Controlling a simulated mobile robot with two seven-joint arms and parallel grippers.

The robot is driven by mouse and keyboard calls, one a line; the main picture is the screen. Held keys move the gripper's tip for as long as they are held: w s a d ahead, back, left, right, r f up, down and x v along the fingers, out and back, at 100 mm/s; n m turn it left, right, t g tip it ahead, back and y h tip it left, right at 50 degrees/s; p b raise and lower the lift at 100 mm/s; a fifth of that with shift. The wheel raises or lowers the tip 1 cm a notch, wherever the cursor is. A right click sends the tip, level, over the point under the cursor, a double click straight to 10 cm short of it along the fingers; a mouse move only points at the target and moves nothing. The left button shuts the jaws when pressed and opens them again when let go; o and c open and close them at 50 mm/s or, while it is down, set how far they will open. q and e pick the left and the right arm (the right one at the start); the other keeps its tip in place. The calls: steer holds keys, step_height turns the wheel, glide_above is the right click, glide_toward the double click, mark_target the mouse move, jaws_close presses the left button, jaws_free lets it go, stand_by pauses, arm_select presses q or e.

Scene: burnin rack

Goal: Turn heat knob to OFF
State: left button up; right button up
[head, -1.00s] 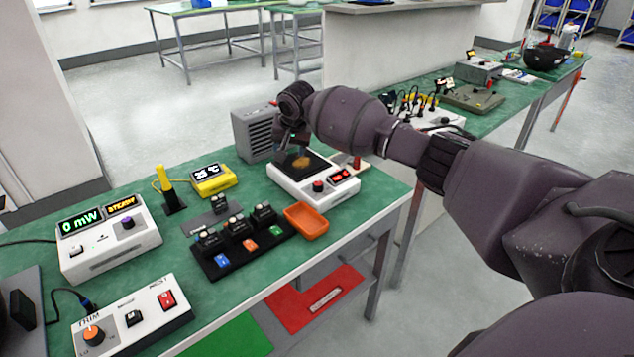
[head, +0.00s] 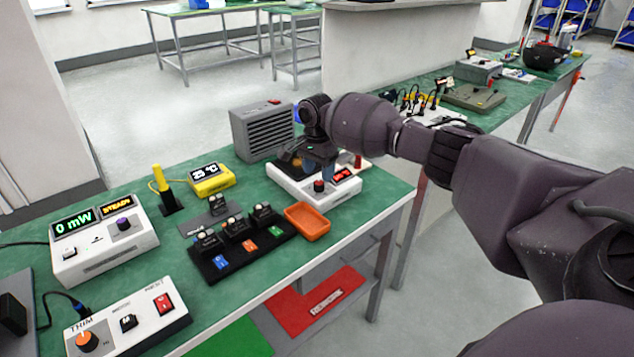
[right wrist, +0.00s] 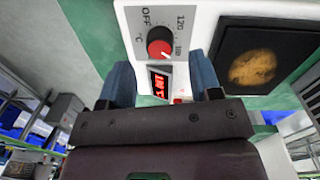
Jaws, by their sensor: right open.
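The heat knob (head: 319,186) is a small round knob with a red face on the front of a white hot plate unit (head: 338,197). In the right wrist view the knob (right wrist: 160,43) shows close up, with OFF, 120 and °C printed around it; its exact setting is hard to read. A lit red display (right wrist: 159,79) is beside it. My right gripper (head: 318,173) is open above the unit, fingers down. In the right wrist view its two blue-grey fingers (right wrist: 160,78) stand apart on either side of the knob's line, not closed on it. My left gripper is out of view.
A dark heating pad with a brown patch (right wrist: 252,66) is beside the knob. A grey vented box (head: 262,132) stands behind the unit. An orange tray (head: 307,221) and a black rack of small modules (head: 240,247) are to the left. The green bench edge is close in front.

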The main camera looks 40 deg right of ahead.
mark_target(319, 182)
step_height(319, 182, down, 3)
steer(key=shift+s+r, duration=0.1)
steer(key=shift+r, duration=0.1)
steer(key=shift+f+b, duration=0.3)
steer(key=shift+f, duration=0.2)
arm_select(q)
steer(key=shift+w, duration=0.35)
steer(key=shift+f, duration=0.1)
